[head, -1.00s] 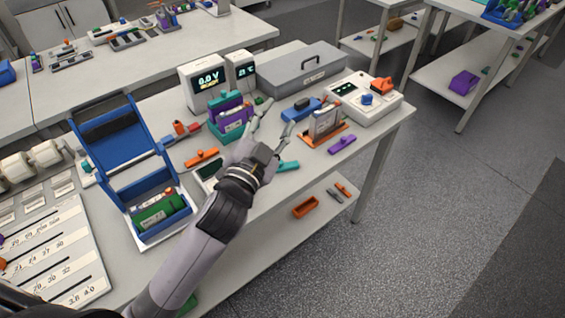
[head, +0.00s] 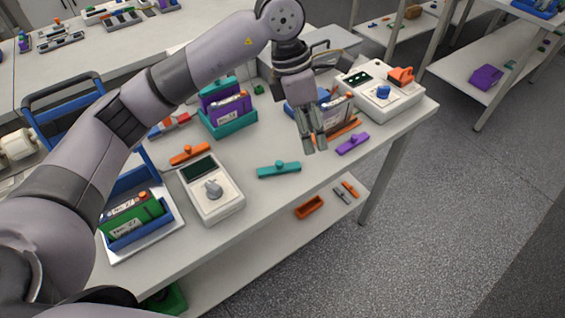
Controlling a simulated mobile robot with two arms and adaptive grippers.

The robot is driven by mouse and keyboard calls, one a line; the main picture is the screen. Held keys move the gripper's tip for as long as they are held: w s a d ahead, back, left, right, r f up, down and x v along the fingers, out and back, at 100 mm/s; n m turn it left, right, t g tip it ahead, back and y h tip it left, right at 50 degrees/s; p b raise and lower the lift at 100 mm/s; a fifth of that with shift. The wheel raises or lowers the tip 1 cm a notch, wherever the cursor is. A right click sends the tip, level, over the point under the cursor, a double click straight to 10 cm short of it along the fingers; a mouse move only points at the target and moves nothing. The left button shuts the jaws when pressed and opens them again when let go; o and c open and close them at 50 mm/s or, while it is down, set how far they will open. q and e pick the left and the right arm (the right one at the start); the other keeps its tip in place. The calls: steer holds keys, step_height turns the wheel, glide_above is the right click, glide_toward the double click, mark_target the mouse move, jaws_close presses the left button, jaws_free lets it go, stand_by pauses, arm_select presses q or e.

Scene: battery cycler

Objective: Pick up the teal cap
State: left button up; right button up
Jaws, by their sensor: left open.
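The teal cap (head: 279,169) is a short flat bar with a small knob on top. It lies on the white table near its front edge, fully in view. My left gripper (head: 314,145) points down above the table, to the right of and behind the cap, apart from it. Its fingers are open with nothing visible between them. My right gripper is not in view.
A white meter with a knob (head: 212,188) stands left of the cap. A purple cap (head: 352,143) and an orange cap (head: 189,153) lie nearby. A teal holder (head: 228,122) with purple cells stands behind. The table around the teal cap is clear.

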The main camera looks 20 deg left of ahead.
arm_select(q)
steer(key=w+a+r+n+y, duration=0.1)
steer(key=w+a+y, duration=0.2)
steer(key=a, duration=0.4)
steer(key=p, duration=0.3)
glide_above(279, 162)
steer(key=shift+t, duration=0.3)
step_height(279, 162, down, 10)
steer(key=shift+w+f, duration=0.15)
steer(key=shift+f, duration=0.9)
steer(key=f+p, duration=0.2)
steer(key=f, duration=0.1)
steer(key=shift+s+f, duration=0.2)
steer(key=shift+f, duration=0.6)
steer(key=c, duration=1)
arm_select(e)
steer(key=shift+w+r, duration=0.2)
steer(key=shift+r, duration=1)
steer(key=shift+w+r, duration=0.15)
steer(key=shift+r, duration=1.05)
